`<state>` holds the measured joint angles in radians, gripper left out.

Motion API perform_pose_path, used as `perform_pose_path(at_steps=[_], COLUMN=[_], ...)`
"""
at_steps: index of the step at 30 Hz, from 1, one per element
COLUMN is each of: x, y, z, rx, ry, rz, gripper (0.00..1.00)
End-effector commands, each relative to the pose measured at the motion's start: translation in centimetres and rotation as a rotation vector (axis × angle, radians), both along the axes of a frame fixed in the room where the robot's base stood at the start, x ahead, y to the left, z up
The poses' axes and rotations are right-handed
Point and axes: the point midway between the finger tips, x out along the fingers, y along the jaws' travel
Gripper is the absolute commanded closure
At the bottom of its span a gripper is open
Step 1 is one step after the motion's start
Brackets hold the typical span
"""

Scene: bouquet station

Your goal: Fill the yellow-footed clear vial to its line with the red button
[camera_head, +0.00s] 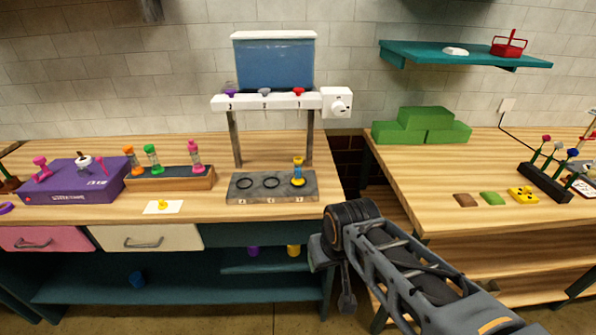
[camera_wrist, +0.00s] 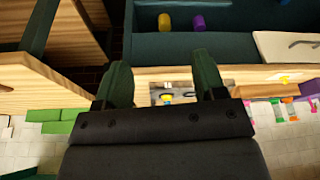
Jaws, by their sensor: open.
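The yellow-footed vial (camera_head: 298,173) stands upright on the rightmost ring of the grey base plate (camera_head: 257,196); its line and fill level are too small to make out. The red button (camera_head: 299,91) is on the white bar (camera_head: 265,102), above that ring. A blue-filled tank (camera_head: 274,64) sits on top of the bar. My gripper (camera_wrist: 163,80) is open and empty in the wrist view, with its two dark fingers apart. In the head view my arm is in front of the benches, lower and right of the vial, apart from it. The fingertips are hard to make out there.
A purple button (camera_head: 230,92) and a grey-blue button (camera_head: 264,91) share the bar, with a white dial box (camera_head: 337,102) at its right. Hourglass-shaped timers stand in a wooden tray (camera_head: 170,180) to the left. Green blocks (camera_head: 422,128) sit on the right bench.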

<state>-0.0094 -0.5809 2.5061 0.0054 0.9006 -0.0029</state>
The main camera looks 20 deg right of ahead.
Motion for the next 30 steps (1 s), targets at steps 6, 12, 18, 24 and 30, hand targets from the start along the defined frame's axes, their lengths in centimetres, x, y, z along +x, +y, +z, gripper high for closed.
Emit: perform_pose_path(at_steps=[6,12,18,24,30], x=[0.0,0.0,0.0,0.0,0.0], y=[0.0,0.0,0.0,0.0,0.0], z=[0.0,0.0,0.0,0.0,0.0], rx=[0.0,0.0,0.0,0.0,0.0], ry=[0.0,0.0,0.0,0.0,0.0], rz=[0.0,0.0,0.0,0.0,0.0], gripper=[0.48,0.67,0.87,1.0,1.0])
